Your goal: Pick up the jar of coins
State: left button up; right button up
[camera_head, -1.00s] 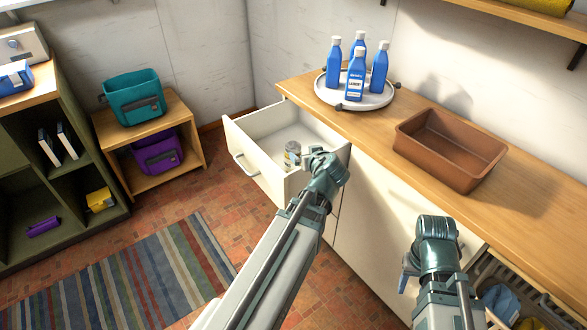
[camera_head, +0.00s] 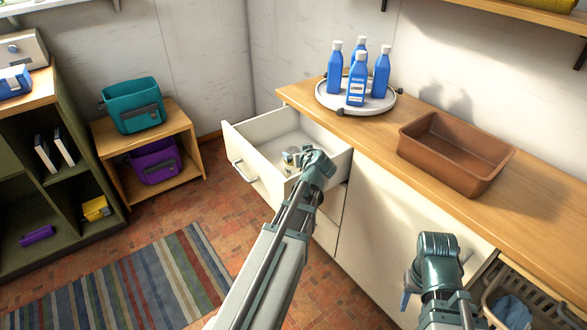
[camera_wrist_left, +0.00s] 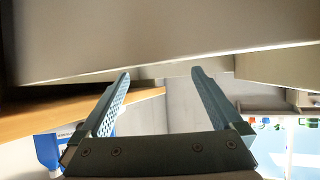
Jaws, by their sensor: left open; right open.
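The jar of coins (camera_head: 289,158), a small glass-like jar, stands in the open white drawer (camera_head: 252,132) in the head view. My left wrist covers part of it, and its contents are too small to make out. My left gripper (camera_wrist_left: 160,72) is open, with nothing between its fingers in the left wrist view. In the head view it is at the drawer, right beside the jar; its fingertips are hidden there, so I cannot tell whether it touches. The jar cannot be made out in the left wrist view. My right gripper (camera_head: 407,288) is low in front of the cabinet, away from the jar.
The drawer's walls surround the jar. The wooden counter (camera_head: 385,133) above holds a round tray (camera_head: 330,101) with several blue bottles and a brown tub (camera_head: 420,151). A laundry basket (camera_head: 492,298) is at lower right. A pale surface (camera_wrist_left: 150,35) fills the upper left wrist view.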

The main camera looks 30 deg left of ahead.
pick_arm(q)
jog(key=b+x, duration=0.2)
jog(key=x, duration=0.1)
jog(key=b+x, duration=0.1)
jog(key=x, duration=0.1)
jog(key=shift+s+a+f, duration=0.15)
jog(key=shift+s+f, duration=0.05)
jog(key=shift+f, duration=0.15)
jog(key=shift+r, duration=0.1)
grip_shut()
